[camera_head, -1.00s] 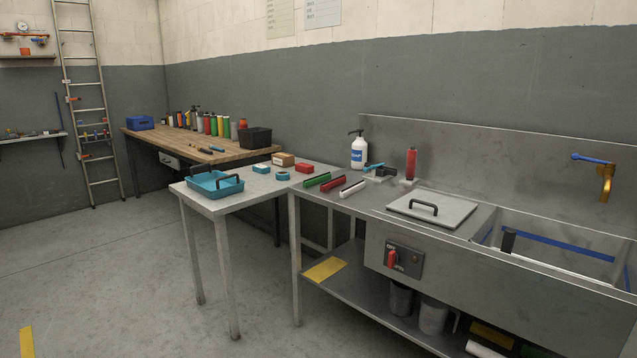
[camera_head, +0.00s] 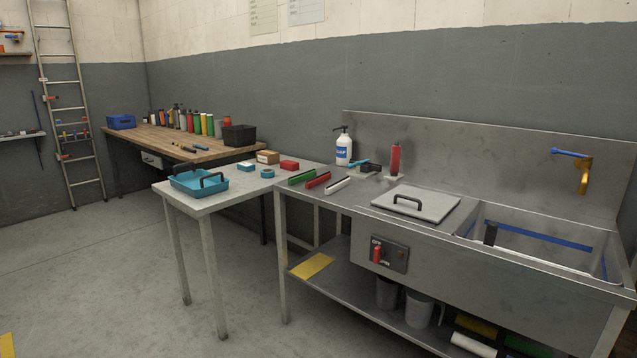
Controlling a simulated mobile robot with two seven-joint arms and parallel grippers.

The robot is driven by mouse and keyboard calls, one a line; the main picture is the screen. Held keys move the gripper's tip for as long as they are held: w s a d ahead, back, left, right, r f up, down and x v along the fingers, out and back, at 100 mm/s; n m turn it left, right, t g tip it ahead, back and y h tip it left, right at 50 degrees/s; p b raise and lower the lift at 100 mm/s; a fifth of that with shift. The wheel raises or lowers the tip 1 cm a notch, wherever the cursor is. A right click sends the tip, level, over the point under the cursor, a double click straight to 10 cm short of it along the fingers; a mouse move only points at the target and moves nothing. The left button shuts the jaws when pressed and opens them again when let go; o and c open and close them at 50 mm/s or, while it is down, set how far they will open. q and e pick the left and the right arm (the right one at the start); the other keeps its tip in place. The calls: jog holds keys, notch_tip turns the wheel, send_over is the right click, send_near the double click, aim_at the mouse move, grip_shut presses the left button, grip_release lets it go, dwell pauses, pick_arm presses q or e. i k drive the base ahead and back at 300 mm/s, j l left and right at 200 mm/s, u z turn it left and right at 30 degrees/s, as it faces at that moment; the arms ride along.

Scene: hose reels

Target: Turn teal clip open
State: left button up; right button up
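A small teal piece (camera_head: 358,162) sticks out from a black block (camera_head: 371,169) on the steel counter, beside the soap bottle. It looks like the teal clip, but it is too small for me to tell how it is turned. Other teal things are the tray (camera_head: 198,184) with a dark handle and small rings (camera_head: 267,173) on the grey table. Neither of my grippers shows.
The steel counter (camera_head: 350,197) carries a soap bottle (camera_head: 343,148), a red cylinder (camera_head: 395,160), coloured bars and a lid (camera_head: 416,201) with a black handle. A sink (camera_head: 540,243) is at right. Open floor (camera_head: 100,270) lies at the left front.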

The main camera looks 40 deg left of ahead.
aim_at(357, 163)
jog(key=i+j+u, duration=0.8)
jog(key=u, duration=0.2)
jog(key=i, duration=0.05)
